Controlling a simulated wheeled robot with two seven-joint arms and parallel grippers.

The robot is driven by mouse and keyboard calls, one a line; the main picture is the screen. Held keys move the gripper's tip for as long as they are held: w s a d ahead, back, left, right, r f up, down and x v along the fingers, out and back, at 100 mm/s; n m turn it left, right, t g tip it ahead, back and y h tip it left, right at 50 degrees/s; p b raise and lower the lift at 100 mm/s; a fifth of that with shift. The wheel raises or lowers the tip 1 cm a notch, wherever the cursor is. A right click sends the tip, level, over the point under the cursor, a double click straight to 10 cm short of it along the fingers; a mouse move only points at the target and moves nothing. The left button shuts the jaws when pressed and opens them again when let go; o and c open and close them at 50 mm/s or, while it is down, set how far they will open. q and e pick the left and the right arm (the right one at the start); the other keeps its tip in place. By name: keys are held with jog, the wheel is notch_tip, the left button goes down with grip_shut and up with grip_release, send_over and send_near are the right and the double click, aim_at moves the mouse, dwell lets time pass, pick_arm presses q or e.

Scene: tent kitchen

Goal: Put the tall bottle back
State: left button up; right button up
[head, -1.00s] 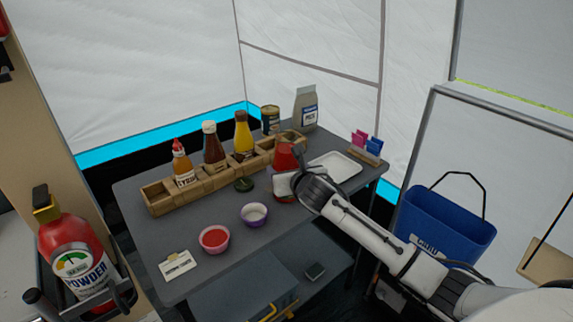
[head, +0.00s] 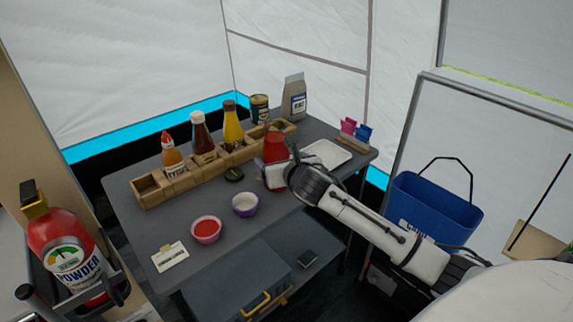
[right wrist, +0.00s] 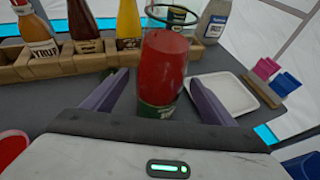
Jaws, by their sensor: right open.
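A tall red container with a dark green label (head: 275,148) stands on the grey table in front of the wooden rack. It also shows in the right wrist view (right wrist: 163,65), with a dark ring at its top. My right gripper (right wrist: 155,97) is open, its two fingers on either side of the container's lower part, with gaps visible. In the head view the right gripper (head: 274,174) partly hides the container. The wooden rack (head: 180,184) holds an orange bottle (head: 173,160), a dark brown bottle (head: 201,135) and a yellow bottle (head: 232,125). Its left end compartment looks empty. My left gripper is out of view.
A dark green lid (head: 234,174), red bowl (head: 206,230), purple-rimmed bowl (head: 245,205) and small card (head: 170,256) lie in front of the rack. A white tray (head: 327,153) is to the right. A can (head: 260,108) and carton (head: 293,98) stand behind.

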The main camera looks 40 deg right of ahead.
jog(key=v, duration=0.9)
jog(key=s+a+f+m+g+y, duration=0.1)
jog(key=s+a+f+m+y, duration=0.1)
jog(key=s+a+f+m, duration=0.55)
jog(key=s+a+f+m+g+y, duration=0.25)
jog(key=f+m, duration=0.25)
jog(key=f, duration=0.5)
jog(key=s+a+f+m+y, duration=0.1)
jog(key=s+a+f+m, duration=0.4)
jog(key=s+m, duration=0.3)
jog(key=s+a+f+m+y, duration=0.1)
jog(key=s+a+f+m, duration=0.4)
jog(key=s+m, duration=0.3)
jog(key=shift+a+m+g+p, duration=0.15)
jog(key=shift+m+g+p, duration=0.2)
jog(key=shift+m, duration=0.7)
